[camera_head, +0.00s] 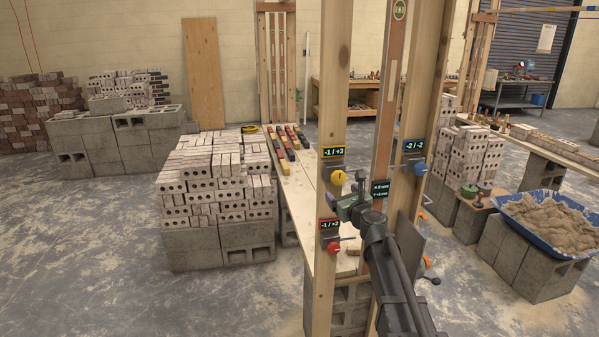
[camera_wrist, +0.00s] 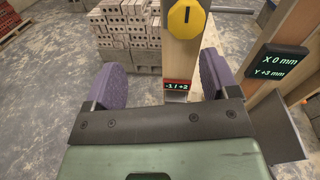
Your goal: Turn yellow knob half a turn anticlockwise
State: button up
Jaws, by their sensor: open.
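The yellow knob (camera_head: 337,177) is on the front of a wooden post, under a small display reading about "-1 / +3". In the wrist view the yellow knob (camera_wrist: 186,18) is at the top edge, partly cut off, with a dark upright mark on its face. My gripper (camera_head: 350,200) is just below and right of the knob in the head view. In the wrist view my gripper (camera_wrist: 162,76) has its two purple-padded fingers wide apart with nothing between them. The knob lies beyond and above the fingers, apart from them.
A red knob (camera_head: 333,247) sits lower on the same post, and a blue knob (camera_head: 420,168) is on the post to the right. A display (camera_wrist: 280,65) reads "X 0 mm, Y +3 mm". Brick stacks (camera_head: 215,180) stand left; a blue mortar tub (camera_head: 520,232) stands right.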

aim_at(340, 179)
jog(key=w+m, duration=0.1)
jog(key=w, duration=0.2)
jog(key=w+m+h, duration=0.1)
jog(key=w+m, duration=0.1)
jog(key=w, duration=0.2)
jog(key=w+m+h, duration=0.1)
jog(key=w+m, duration=0.1)
jog(key=w, duration=0.2)
jog(key=shift+d+r+t, duration=0.1)
jog(key=shift+d+t, duration=0.2)
jog(key=shift+s, duration=0.1)
jog(key=shift+c, duration=0.3)
jog(key=c, duration=0.9)
jog(key=shift+o, duration=0.2)
jog(key=shift+n, duration=0.4)
